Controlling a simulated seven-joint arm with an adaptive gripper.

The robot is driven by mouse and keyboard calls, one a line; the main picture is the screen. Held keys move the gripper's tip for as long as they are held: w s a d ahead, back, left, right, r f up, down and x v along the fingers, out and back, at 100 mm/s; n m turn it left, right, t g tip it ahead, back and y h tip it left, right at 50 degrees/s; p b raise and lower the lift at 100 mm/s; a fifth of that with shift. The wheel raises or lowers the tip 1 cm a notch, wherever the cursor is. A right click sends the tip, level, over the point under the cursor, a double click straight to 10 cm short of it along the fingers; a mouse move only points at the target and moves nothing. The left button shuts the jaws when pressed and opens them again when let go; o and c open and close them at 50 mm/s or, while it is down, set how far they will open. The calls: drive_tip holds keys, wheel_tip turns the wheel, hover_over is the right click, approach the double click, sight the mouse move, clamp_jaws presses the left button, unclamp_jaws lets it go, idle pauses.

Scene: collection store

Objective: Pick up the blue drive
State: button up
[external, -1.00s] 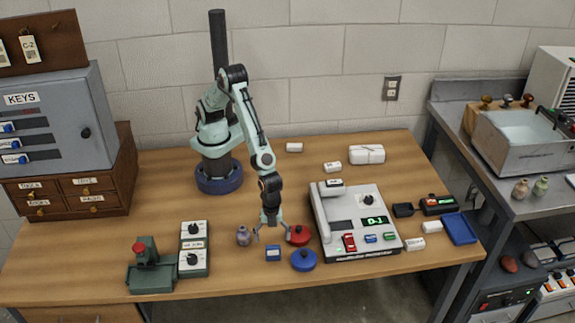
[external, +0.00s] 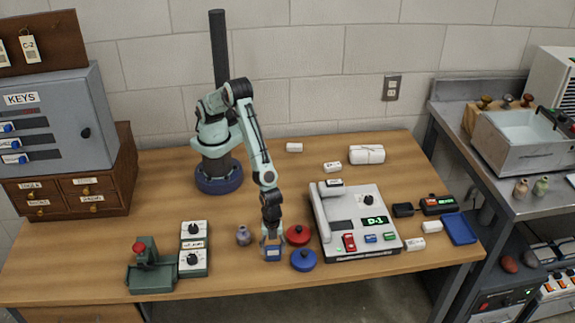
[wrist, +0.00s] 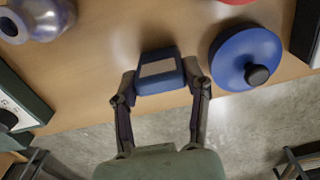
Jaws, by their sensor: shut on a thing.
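The blue drive (external: 272,254) is a small blue block with a pale label, near the front edge of the wooden table. My gripper (external: 272,241) reaches down over it from behind. In the wrist view the drive (wrist: 160,72) sits between the two fingertips of my gripper (wrist: 160,88), one finger against each side. The gripper is shut on it. I cannot tell any gap between the drive and the table.
A blue round lid with a dark knob (wrist: 246,60) lies close beside the drive, and a red one (external: 298,235) is behind it. A small purple-grey jar (external: 243,236) stands to the left. A grey console (external: 357,222) is to the right. The table's front edge is near.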

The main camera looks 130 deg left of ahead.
drive_tip(key=shift+r, duration=0.6)
drive_tip(key=s+a+r, duration=0.2)
drive_tip(key=s+r, duration=0.4)
drive_tip(key=s+a+r, duration=0.3)
drive_tip(key=s+r, duration=0.2)
drive_tip(key=s, duration=0.2)
drive_tip(key=shift+a+r, duration=0.3)
drive_tip(key=shift+r, duration=0.1)
